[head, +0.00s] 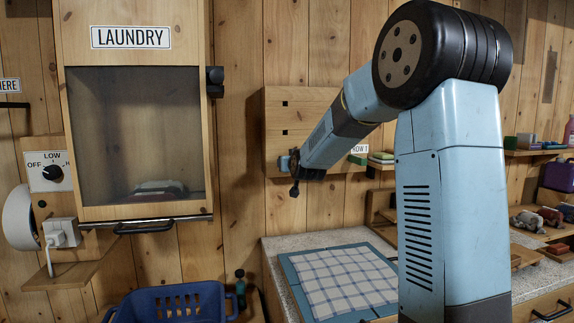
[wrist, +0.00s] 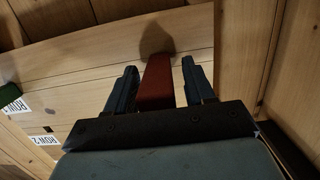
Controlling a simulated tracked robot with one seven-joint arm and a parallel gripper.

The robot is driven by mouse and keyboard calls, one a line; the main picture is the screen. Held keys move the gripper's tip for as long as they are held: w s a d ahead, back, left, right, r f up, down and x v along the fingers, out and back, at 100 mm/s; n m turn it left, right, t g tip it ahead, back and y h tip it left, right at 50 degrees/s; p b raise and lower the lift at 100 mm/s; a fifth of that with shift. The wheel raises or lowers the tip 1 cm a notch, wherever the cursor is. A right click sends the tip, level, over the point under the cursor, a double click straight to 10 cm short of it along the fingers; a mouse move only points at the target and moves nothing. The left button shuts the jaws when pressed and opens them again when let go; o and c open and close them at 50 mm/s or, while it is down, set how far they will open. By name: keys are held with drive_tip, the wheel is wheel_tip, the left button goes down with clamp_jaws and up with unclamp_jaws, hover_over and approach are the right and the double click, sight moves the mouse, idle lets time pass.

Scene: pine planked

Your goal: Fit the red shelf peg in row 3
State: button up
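The red shelf peg (wrist: 157,84) shows in the wrist view, between the two fingers of my gripper (wrist: 160,85). Narrow gaps show on both sides of the peg, so the fingers are open around it. Its far end points at the pine board (wrist: 75,66), with a dark shadow beyond it. I cannot tell whether it sits in a hole. In the head view my gripper (head: 293,168) is at the lower left of the pine board (head: 300,105), and the peg is hidden. Two square holes show above my gripper.
A ROW 2 label (wrist: 43,140) and a green piece (wrist: 12,98) are on the board. Below lie a checked cloth (head: 340,280) on a counter and a blue basket (head: 175,302). A laundry cabinet (head: 140,140) stands left; shelves with small objects are right.

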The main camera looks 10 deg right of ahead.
drive_tip(key=c, duration=0.9)
drive_tip(key=o, duration=0.4)
clamp_jaws()
